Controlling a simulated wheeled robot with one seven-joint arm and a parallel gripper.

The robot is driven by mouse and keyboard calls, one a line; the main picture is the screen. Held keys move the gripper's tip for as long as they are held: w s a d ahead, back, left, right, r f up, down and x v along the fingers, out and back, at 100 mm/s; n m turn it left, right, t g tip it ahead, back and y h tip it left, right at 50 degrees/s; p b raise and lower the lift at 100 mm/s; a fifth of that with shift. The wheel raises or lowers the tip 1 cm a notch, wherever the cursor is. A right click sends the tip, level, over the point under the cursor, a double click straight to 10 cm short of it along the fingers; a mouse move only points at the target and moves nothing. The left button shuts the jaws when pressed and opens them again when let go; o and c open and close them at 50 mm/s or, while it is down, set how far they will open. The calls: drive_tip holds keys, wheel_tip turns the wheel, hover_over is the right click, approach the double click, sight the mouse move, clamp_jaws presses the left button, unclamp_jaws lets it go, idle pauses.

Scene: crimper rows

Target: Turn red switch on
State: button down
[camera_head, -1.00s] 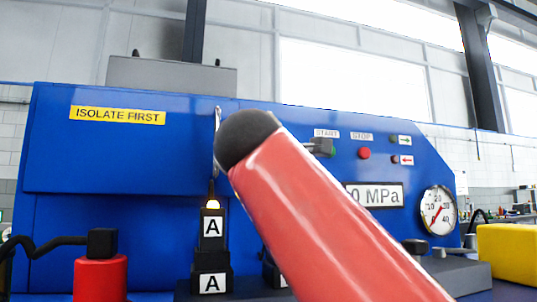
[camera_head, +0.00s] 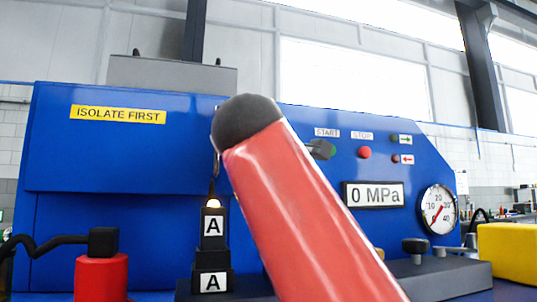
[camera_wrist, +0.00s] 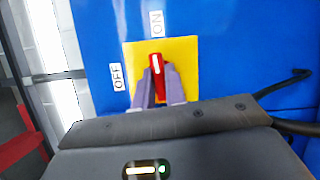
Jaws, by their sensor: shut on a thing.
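The red switch (camera_wrist: 156,61) sits on a yellow plate (camera_wrist: 187,52) on the blue panel in the wrist view. Its handle points up in the picture, toward the ON label (camera_wrist: 157,23). The OFF label (camera_wrist: 117,76) is left of the plate. My gripper (camera_wrist: 158,78) has its two fingers on either side of the handle, shut on it. The fingers hide the lower part of the switch. In the head view neither switch nor gripper shows; my red arm link crosses the middle.
The blue machine (camera_head: 110,160) carries a red button (camera_head: 364,152), a 0 MPa display (camera_head: 373,194) and a round gauge (camera_head: 438,208). Dies marked A (camera_head: 212,226) stand before it. A red cylinder (camera_head: 101,278) is at lower left, a yellow block (camera_head: 507,253) at right.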

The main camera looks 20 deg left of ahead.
drive_tip(key=c, duration=1.4)
unclamp_jaws()
drive_tip(key=shift+c, duration=0.2)
drive_tip(key=s+d+b, duration=0.1)
drive_tip(key=s+b, duration=0.1)
drive_tip(key=s, duration=0.5)
drive_tip(key=shift+s+f, duration=0.2)
drive_tip(key=shift+s, duration=0.15)
drive_tip(key=shift+d, duration=0.1)
